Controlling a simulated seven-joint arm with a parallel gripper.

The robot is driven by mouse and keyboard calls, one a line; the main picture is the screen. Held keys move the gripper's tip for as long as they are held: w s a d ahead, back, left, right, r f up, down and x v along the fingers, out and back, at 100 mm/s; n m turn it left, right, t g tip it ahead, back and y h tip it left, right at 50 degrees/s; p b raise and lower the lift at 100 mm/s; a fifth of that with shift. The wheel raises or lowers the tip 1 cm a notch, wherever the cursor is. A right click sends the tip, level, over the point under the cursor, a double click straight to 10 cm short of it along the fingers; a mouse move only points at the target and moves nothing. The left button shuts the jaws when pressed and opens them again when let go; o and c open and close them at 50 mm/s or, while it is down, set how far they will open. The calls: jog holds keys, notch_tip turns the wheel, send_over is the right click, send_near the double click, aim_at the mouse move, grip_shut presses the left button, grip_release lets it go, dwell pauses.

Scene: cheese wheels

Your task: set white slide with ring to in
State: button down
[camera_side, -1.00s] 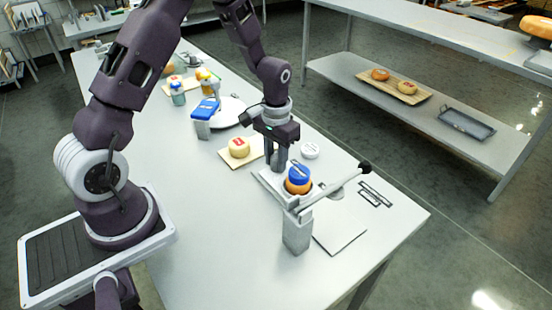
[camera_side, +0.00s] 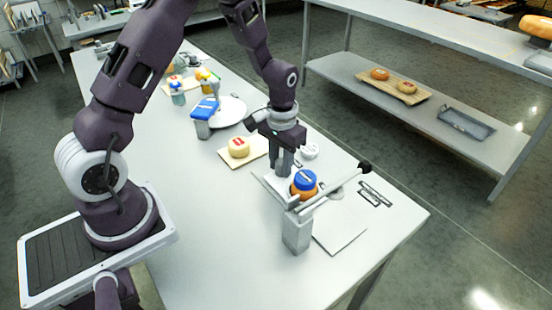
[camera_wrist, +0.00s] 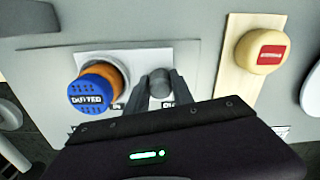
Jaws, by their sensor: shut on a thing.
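The white slide (camera_wrist: 145,57) lies flat on a light base plate in the wrist view, with a ring at its left. An orange piece with a blue top marked with white letters (camera_wrist: 93,95) sits at the ring; it also shows in the side view (camera_side: 304,181). My gripper (camera_wrist: 161,92) points down and is shut on a round grey knob (camera_wrist: 160,80) at the slide's right part. It also shows in the side view (camera_side: 285,172), just behind the blue top. Small labels beside the knob are partly hidden by my fingers.
A lever with a black ball end (camera_side: 365,167) on a grey post (camera_side: 297,232) stands close in front of the slide. A pale cheese with a red label (camera_side: 239,147) sits on a board (camera_side: 257,156). A blue-topped post (camera_side: 205,110) stands farther back.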

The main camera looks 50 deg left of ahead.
aim_at(306, 178)
jog(key=d, duration=0.9)
jog(key=shift+w+d+r, duration=0.1)
jog(key=shift+d, duration=0.15)
jog(key=c, duration=1.1)
grip_release()
notch_tip(306, 178, up, 7)
jog(key=s+a+r+m+t, duration=0.1)
jog(key=s+r, duration=0.4)
jog(key=r, duration=0.2)
jog(key=s+a+r+t, duration=0.15)
jog(key=s+r, duration=0.25)
jog(key=r, duration=0.4)
jog(key=s+r+m+t, duration=0.1)
jog(key=s+r+t, duration=0.2)
jog(key=s, duration=1)
jog(key=shift+s+a, duration=0.2)
jog(key=shift+a, duration=0.2)
